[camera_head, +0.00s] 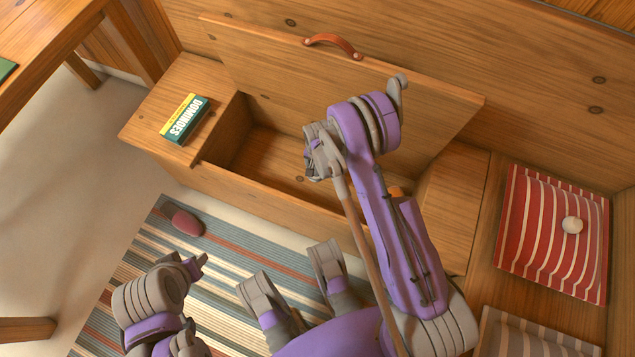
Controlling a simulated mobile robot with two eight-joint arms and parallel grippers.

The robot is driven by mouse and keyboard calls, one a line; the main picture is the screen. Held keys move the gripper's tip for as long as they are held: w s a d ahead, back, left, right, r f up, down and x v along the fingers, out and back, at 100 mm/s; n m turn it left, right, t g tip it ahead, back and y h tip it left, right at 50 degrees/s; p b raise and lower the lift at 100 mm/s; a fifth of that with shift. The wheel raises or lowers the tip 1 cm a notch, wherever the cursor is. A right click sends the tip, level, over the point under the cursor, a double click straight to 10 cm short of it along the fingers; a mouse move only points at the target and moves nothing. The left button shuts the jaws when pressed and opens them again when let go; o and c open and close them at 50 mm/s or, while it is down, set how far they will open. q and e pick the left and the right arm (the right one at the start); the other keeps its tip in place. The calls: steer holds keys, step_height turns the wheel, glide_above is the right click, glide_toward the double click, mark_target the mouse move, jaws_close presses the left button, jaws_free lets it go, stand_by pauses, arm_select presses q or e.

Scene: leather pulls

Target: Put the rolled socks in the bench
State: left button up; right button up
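The wooden bench (265,205) has its lid (270,75) raised, with a brown leather pull (333,44) on the lid's upper edge. The compartment below is open. A rounded maroon bundle (186,222) lies on the striped rug in front of the bench; it may be the rolled socks. My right gripper (311,172) is over the compartment; its fingers are too small and turned to show whether they are open or hold anything. My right arm hides part of the compartment and lid. My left gripper (200,266) is low over the rug, apart from the bundle; its opening is unclear.
A dominoes box (184,119) lies on the bench's left top. A table (45,45) stands upper left.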

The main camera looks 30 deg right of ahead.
step_height(320, 180, down, 10)
steer(key=b, duration=0.2)
steer(key=shift+b, duration=0.3)
steer(key=shift+f, duration=0.15)
steer(key=o, duration=1.5)
